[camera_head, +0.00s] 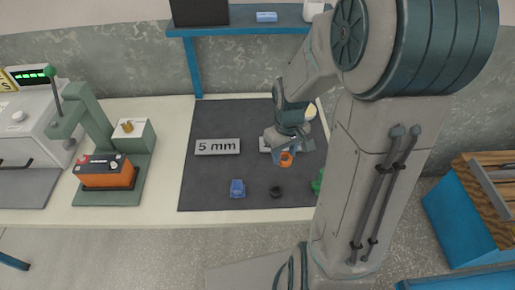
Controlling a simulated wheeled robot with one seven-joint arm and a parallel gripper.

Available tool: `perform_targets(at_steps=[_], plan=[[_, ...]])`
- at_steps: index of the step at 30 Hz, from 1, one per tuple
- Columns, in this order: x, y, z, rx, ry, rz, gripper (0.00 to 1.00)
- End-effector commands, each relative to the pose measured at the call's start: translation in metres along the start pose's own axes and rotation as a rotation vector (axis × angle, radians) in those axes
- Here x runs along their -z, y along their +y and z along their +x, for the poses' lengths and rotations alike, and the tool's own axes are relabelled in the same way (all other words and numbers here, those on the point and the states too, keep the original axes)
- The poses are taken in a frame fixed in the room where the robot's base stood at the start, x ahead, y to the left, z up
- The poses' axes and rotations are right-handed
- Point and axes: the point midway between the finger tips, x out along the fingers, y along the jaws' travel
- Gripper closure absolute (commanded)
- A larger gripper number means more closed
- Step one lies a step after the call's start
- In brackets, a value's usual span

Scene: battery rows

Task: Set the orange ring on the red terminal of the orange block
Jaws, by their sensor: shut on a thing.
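The orange block (107,177) has a dark top and sits on the green base of a stand at the left of the table. A small reddish spot shows at the left of its top; I cannot tell its shape at this size. My gripper (285,157) is over the dark mat, well to the right of the block. It is shut on the orange ring (286,161), which shows at its fingertips. The fingertips are small and partly hidden, and I cannot tell the ring's height above the mat.
On the dark mat (205,180) are a "5 mm" plate (217,147), a blue piece (237,189), a dark ring (276,192) and a green piece (317,184). The green stand (93,113) rises behind the block. A blue shelf (240,20) stands behind.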

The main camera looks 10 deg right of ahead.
Motion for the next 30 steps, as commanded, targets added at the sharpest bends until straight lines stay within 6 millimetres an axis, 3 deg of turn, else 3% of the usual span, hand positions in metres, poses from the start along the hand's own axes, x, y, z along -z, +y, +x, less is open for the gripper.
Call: perform_targets(at_steps=[4, 8, 24, 30], plan=[[-0.016, -0.002, -0.002, 0.001, 0.002, -0.035, 0.84], [-0.016, -0.004, -0.001, 0.004, 0.000, -0.050, 0.84], [0.071, -0.024, 0.052, 0.005, 0.000, -0.053, 0.84], [0.091, -0.028, 0.064, 0.004, 0.000, -0.050, 0.84]])
